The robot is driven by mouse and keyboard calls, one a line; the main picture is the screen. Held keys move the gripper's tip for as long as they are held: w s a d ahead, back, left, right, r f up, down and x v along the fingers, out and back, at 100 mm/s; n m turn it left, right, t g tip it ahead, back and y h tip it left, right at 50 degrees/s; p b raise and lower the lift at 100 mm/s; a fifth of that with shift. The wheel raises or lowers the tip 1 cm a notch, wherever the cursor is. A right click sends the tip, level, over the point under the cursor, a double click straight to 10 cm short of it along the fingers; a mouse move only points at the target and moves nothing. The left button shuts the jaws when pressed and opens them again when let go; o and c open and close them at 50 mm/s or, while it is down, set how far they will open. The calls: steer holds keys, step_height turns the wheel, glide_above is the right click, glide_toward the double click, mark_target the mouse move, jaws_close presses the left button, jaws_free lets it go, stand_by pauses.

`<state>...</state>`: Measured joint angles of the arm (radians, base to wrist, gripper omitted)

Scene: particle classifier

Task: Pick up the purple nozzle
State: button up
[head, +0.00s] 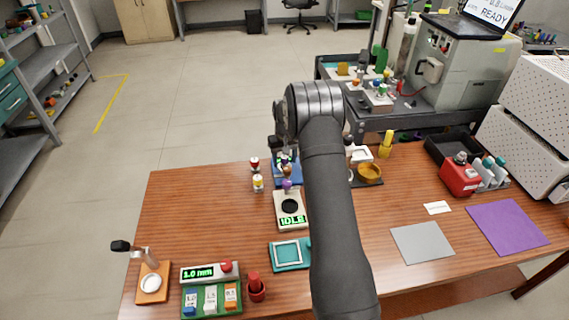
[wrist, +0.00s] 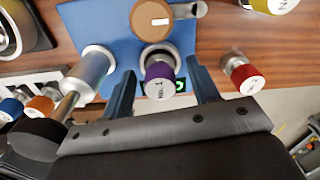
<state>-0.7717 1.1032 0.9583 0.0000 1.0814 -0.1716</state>
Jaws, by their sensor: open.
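The purple nozzle (wrist: 158,75) shows in the wrist view as a short upright cylinder with a pale, lettered end. It stands at the edge of a blue base (wrist: 112,22). My gripper (wrist: 160,84) is open, with one dark blue finger on each side of the nozzle and gaps between. The fingers do not appear to touch it; their exact height relative to it is hard to tell. In the head view my arm and wrist hang over the blue base (head: 276,180), and the fingers are mostly hidden there.
A red-ended nozzle (wrist: 245,78) stands close to the right finger in the wrist view. A silver cylinder (wrist: 92,68) stands left of the left finger, and a brown knob (wrist: 152,18) sits beyond the purple nozzle.

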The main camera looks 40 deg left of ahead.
steer(key=shift+c, duration=0.4)
steer(key=c, duration=1.1)
steer(key=shift+r, duration=0.15)
